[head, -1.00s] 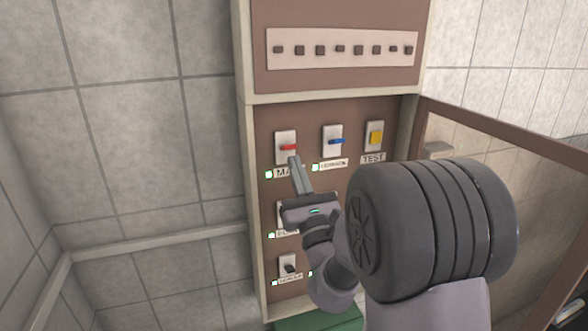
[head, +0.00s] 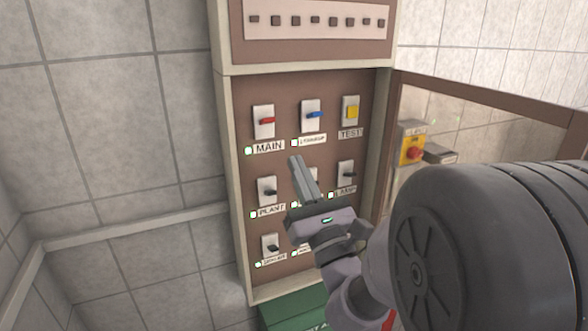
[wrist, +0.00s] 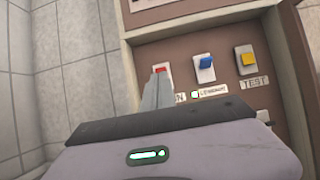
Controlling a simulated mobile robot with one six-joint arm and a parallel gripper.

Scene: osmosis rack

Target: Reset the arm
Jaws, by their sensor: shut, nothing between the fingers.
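My gripper (head: 299,168) is shut and empty in front of the brown switch panel (head: 243,95) in the head view. Its closed fingers also show in the wrist view (wrist: 157,88), overlapping the lower part of the red switch there. The red MAIN switch (head: 266,121) and the blue switch (head: 314,115) sit in the top row, beside the yellow TEST button (head: 351,111). The PLANT switch (head: 268,191) and LAMP switch (head: 348,174) are in the row below. My gripper hides part of the middle and lower switches.
An open brown-framed glass door (head: 480,97) stands at the right. Behind it is a yellow box with a red knob (head: 413,149). A green box (head: 292,308) lies below the cabinet. Tiled wall (head: 110,130) with clear space is on the left.

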